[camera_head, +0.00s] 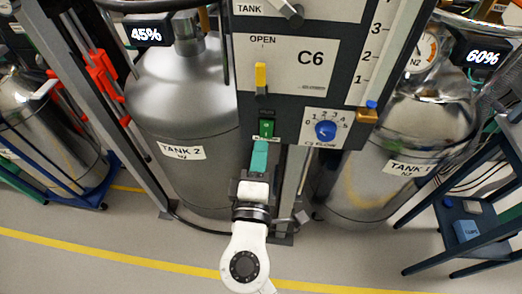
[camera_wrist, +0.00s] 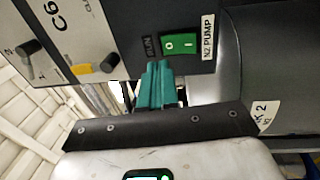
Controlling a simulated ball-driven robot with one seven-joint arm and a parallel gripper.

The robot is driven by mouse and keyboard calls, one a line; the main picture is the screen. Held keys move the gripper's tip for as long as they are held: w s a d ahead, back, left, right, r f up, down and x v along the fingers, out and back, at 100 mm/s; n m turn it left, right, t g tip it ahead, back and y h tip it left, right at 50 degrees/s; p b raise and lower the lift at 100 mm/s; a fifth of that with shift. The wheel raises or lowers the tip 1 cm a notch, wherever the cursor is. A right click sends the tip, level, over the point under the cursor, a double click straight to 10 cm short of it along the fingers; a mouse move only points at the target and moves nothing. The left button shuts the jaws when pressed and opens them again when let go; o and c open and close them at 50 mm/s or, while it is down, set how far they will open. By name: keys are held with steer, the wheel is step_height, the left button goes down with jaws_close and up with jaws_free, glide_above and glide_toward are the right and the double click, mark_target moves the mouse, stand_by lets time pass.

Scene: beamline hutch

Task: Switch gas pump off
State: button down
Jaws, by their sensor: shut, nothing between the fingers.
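The pump switch (camera_head: 266,128) is a green rocker at the lower left of the dark control panel. In the wrist view the green rocker (camera_wrist: 180,44) carries "O" and "I" marks, with an "N2 PUMP" label (camera_wrist: 208,36) on one side and "RUN" on the other. My gripper (camera_head: 260,147) has teal fingers, shut and empty, just below the switch in the head view. In the wrist view its fingertips (camera_wrist: 158,66) point at the panel beside the rocker. I cannot tell whether they touch the panel.
A blue flow knob (camera_head: 326,130) sits right of the switch. A yellow lever (camera_head: 261,78) is above it on the C6 panel (camera_head: 303,65). Tank 2 (camera_head: 185,100) stands left, another tank (camera_head: 410,150) right. A dark shelf stand (camera_head: 470,215) is far right.

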steer(key=s, duration=0.8)
steer(key=shift+s+r+b, duration=0.3)
steer(key=shift+r, duration=0.15)
steer(key=shift+a, duration=0.1)
steer(key=s+d+f+m+g+h+p, duration=0.15)
steer(key=d+f+m+g, duration=0.25)
steer(key=d, duration=0.5)
steer(key=d+f+m+g+h, duration=0.2)
steer(key=d+f+m+g, duration=0.25)
steer(key=d, duration=0.45)
steer(key=s+d+f+m+g+h+p, duration=0.1)
steer(key=d+f+m+g+h, duration=0.2)
steer(key=d, duration=0.6)
steer(key=s+d+f+m+g+y+p, duration=0.1)
steer(key=s+d+f+m+g+y, duration=0.1)
steer(key=s, duration=0.5)
steer(key=s+d+f+m+g+y, duration=0.1)
steer(key=s+f+m+g+y, duration=0.3)
steer(key=s, duration=0.4)
steer(key=shift+d+f+g+y+p, duration=0.35)
steer(key=shift+f+g+y, duration=0.1)
steer(key=shift+f, duration=0.5)
